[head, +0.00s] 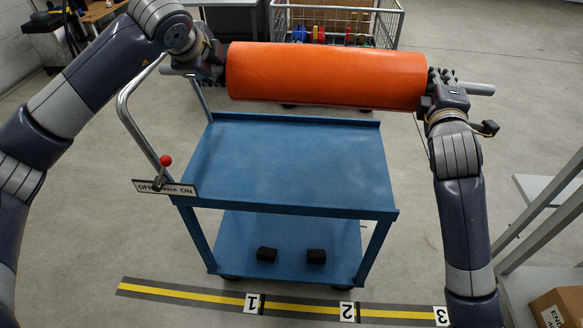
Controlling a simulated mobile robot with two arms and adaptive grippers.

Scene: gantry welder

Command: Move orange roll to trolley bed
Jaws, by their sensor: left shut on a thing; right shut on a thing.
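The orange roll (325,75) is a long cylinder with a grey bar end (478,88) sticking out at the right. It is held level above the far edge of the blue trolley's bed (290,165). My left gripper (215,68) is shut on the roll at its left end. My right gripper (438,84) is shut on it at its right end. The upper bed of the trolley is bare. The fingers are partly hidden by the wrists and the roll.
The trolley has a lower shelf (245,235) with two black blocks (316,256). A red-knobbed lever (165,161) with an ON sign stands at its left. A wire cart (390,28) is behind. A grey rack (545,215) and cardboard box (560,305) are at right. Striped floor tape (200,293) runs in front.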

